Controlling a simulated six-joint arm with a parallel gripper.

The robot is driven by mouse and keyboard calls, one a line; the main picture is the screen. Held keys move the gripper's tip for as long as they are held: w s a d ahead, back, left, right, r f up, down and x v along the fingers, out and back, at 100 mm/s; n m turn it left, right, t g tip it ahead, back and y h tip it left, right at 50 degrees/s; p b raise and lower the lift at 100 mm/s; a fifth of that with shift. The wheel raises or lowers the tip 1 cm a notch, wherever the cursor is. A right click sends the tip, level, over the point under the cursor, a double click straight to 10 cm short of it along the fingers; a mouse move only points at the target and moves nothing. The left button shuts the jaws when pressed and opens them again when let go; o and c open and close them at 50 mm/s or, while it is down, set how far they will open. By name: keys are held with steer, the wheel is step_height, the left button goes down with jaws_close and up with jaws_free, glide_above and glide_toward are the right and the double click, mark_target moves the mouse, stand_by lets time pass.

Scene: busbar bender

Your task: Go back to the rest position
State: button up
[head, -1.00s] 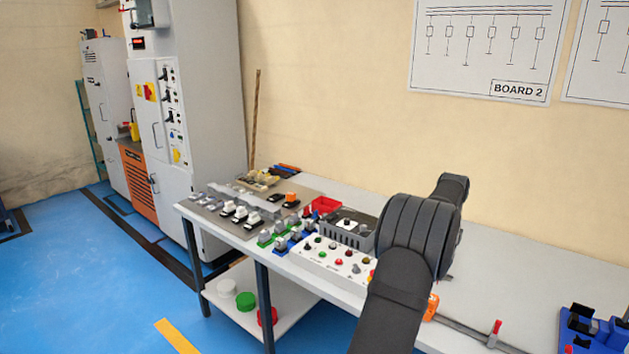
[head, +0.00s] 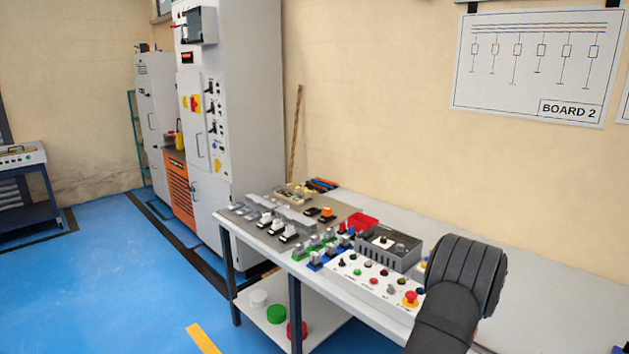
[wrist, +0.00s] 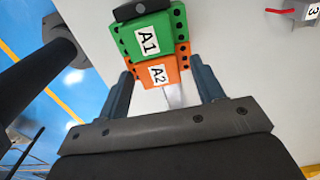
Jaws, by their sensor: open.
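My gripper (wrist: 166,92) shows in the wrist view with its two fingers apart. A green block marked A1 (wrist: 148,38) and an orange block marked A2 (wrist: 158,74) lie ahead of the fingers, side by side. The orange block's near end reaches toward the gap between the fingertips; I cannot tell whether the fingers touch it. In the head view only a dark part of my arm shows at the lower right, and the gripper is out of that picture.
The white bench (head: 560,262) holds a push-button panel (head: 375,283), a grey box (head: 384,249), a red tray (head: 362,222) and small switch parts. A tall grey cabinet (head: 243,130) stands behind on the left. The blue floor (head: 110,290) is open at left.

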steer(key=shift+w, duration=0.1)
steer(key=shift+w+a, duration=0.2)
steer(key=shift+a, duration=0.05)
step_height(320, 180, up, 18)
step_height(320, 180, down, 18)
steer(key=shift+r, duration=0.15)
steer(key=shift+s+d+f, duration=0.2)
steer(key=shift+s+d, duration=0.3)
steer(key=shift+s+d+r, duration=0.7)
steer(key=shift+d, duration=0.05)
step_height(320, 180, up, 16)
steer(key=shift+s+a+f+n+t+h, duration=0.15)
steer(key=shift+s+a+n+t+h, duration=0.45)
steer(key=shift+n, duration=1.95)
steer(key=shift+s+a+f+n+t+h, duration=0.25)
steer(key=shift+s+a+n, duration=0.55)
steer(key=shift+n, duration=1.8)
steer(key=shift+s+a+f+n+t+h, duration=0.1)
steer(key=shift+s+a+n+t+h, duration=0.5)
steer(key=shift+n, duration=1.95)
